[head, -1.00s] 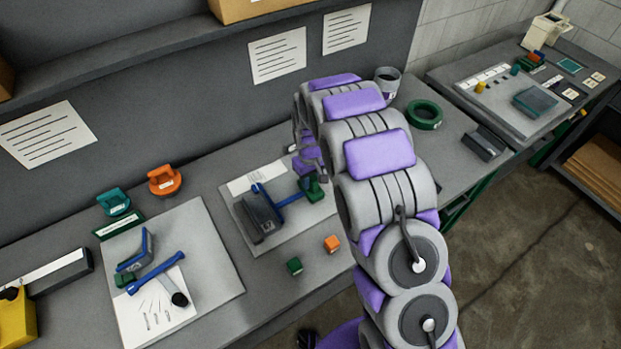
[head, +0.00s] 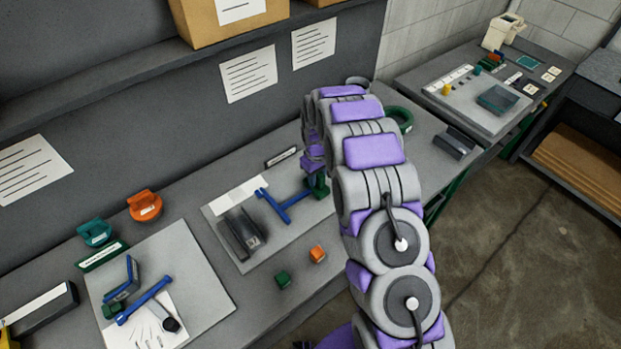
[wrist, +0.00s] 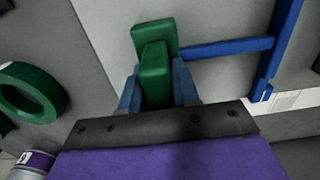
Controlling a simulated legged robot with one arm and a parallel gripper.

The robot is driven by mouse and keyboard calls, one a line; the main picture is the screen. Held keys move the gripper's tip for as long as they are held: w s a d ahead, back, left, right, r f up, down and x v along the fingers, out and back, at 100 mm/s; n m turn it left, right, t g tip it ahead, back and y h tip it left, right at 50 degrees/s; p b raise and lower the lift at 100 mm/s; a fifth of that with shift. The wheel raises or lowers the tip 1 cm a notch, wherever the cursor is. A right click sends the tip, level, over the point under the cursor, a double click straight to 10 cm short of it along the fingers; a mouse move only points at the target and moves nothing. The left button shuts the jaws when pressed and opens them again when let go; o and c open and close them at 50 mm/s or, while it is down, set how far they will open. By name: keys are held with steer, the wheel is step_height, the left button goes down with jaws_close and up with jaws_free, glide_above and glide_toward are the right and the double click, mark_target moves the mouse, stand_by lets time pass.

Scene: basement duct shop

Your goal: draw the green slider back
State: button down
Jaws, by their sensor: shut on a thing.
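The green slider (wrist: 150,40) is a green block at the end of a blue stem that meets a blue crossbar (wrist: 280,50) in a T shape. In the head view the slider (head: 318,186) is at the right edge of the grey board, partly hidden by my arm. The blue T (head: 284,207) lies apart from and right of a dark grey slotted block (head: 242,234). My gripper (wrist: 157,88) has its blue fingers on either side of the green slider and is shut on it. In the head view my gripper (head: 315,168) is mostly hidden.
A small green cube (head: 283,279) and an orange cube (head: 318,254) sit in front of the board. A green ring (wrist: 30,102) lies beside it. A second board (head: 205,275) with tools is at left. The bench front edge is close.

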steer(key=shift+w, duration=0.1)
steer(key=c, duration=1.2)
jaws_free()
steer(key=shift+d, duration=0.1)
steer(key=shift+c, duration=0.2)
steer(key=o, duration=0.3)
steer(key=shift+w+d, duration=0.1)
steer(key=shift+d, duration=0.15)
steer(key=shift+a+r, duration=0.15)
steer(key=shift+r, duration=0.05)
steer(key=shift+r+p, duration=0.85)
steer(key=shift+r, duration=7.6)
